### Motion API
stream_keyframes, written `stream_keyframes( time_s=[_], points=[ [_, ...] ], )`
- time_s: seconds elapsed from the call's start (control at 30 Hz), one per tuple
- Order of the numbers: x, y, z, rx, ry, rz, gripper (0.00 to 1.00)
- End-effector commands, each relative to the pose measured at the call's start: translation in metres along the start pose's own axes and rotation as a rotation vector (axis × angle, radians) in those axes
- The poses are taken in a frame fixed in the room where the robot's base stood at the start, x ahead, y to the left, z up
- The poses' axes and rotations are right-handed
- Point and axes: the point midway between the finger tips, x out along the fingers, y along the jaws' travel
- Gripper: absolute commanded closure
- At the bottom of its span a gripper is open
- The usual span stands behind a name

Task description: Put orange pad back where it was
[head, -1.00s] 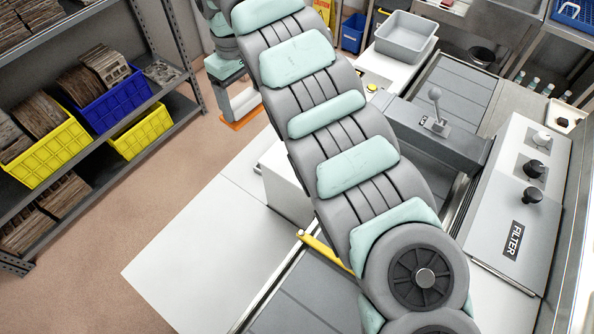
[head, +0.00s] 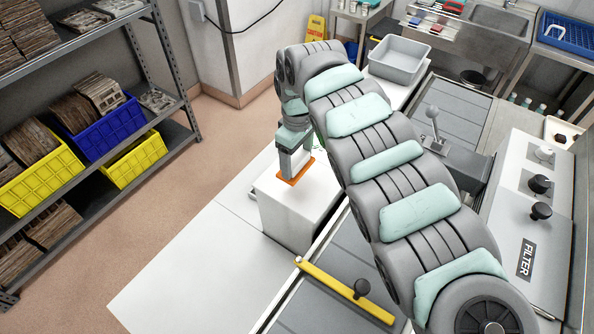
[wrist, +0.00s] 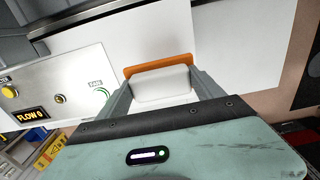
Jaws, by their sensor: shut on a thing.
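The orange pad (head: 297,178) shows as a flat orange plate with a pale block on its gripper side. In the head view it is at the top of a white box (head: 285,215), near the box's back edge; whether it touches the top I cannot tell. My gripper (head: 294,160) is above it, pointing down. In the wrist view my gripper (wrist: 163,92) has its two fingers on either side of the pale block, shut on it, with the orange plate (wrist: 158,65) beyond the fingertips.
A yellow bar (head: 345,290) with a dark knob lies across the grey track in front. A panel marked FLOW (wrist: 55,90) stands left in the wrist view. A grey tub (head: 398,60) stands at the back. The white surface (head: 200,265) left of the box is clear.

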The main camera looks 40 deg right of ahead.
Motion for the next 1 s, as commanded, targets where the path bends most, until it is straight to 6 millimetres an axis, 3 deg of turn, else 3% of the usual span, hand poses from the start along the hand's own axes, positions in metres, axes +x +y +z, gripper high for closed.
stream_keyframes(
  time_s=[0.27, 0.53, 0.93, 0.97, 1.0],
  points=[
    [0.023, 0.0, 0.0, 0.0, 0.0, 0.001, 0.56],
    [0.06, -0.001, -0.001, 0.0, 0.001, -0.001, 0.56],
    [0.066, 0.0, 0.0, 0.001, 0.001, 0.001, 0.56],
    [0.065, 0.001, 0.0, 0.001, 0.001, 0.002, 0.21],
    [0.065, 0.001, 0.0, 0.001, 0.001, 0.002, 0.18]
  ],
)
